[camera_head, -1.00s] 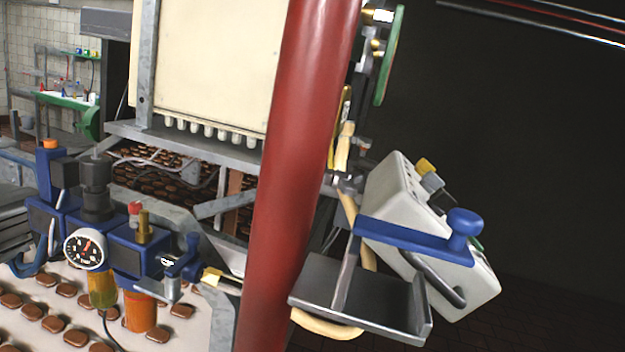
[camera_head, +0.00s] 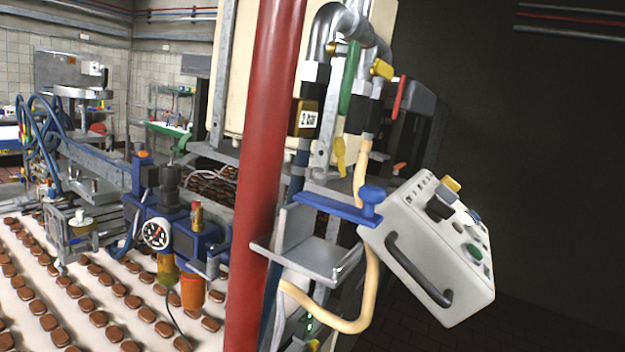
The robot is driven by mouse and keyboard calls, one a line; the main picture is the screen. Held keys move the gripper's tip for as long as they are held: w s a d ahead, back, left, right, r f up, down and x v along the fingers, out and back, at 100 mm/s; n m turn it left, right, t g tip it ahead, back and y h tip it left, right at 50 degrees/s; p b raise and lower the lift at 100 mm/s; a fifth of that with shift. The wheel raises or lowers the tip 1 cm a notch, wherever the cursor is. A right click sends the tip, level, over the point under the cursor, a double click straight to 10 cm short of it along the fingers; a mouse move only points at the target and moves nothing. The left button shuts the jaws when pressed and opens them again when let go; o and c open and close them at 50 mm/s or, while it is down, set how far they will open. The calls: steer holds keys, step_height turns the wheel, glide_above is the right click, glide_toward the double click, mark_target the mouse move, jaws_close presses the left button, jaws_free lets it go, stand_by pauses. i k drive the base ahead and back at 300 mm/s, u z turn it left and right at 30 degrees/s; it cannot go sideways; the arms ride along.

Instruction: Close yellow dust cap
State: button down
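No part of my gripper shows. Several small yellow parts show, and I cannot tell for certain which is the dust cap. One yellow piece (camera_head: 381,68) sits at the upper pipework beside a green lever (camera_head: 348,78). A yellow handle-like piece (camera_head: 339,157) hangs lower, beside the cream hose (camera_head: 365,165). A yellow knob (camera_head: 450,183) is on top of the tilted white control box (camera_head: 430,240). Whether any of these is open or closed is too small to tell.
A red vertical pole (camera_head: 265,170) stands left of the pipework. A metal shelf (camera_head: 310,258) and blue bracket (camera_head: 335,207) stick out beside the control box. A conveyor of brown biscuits (camera_head: 90,305), with a pressure gauge (camera_head: 156,234), lies left. Dark open space is at right.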

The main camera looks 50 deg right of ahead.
mark_target(339, 145)
steer(key=z, duration=0.15)
steer(key=i, duration=0.95)
steer(key=u, duration=0.05)
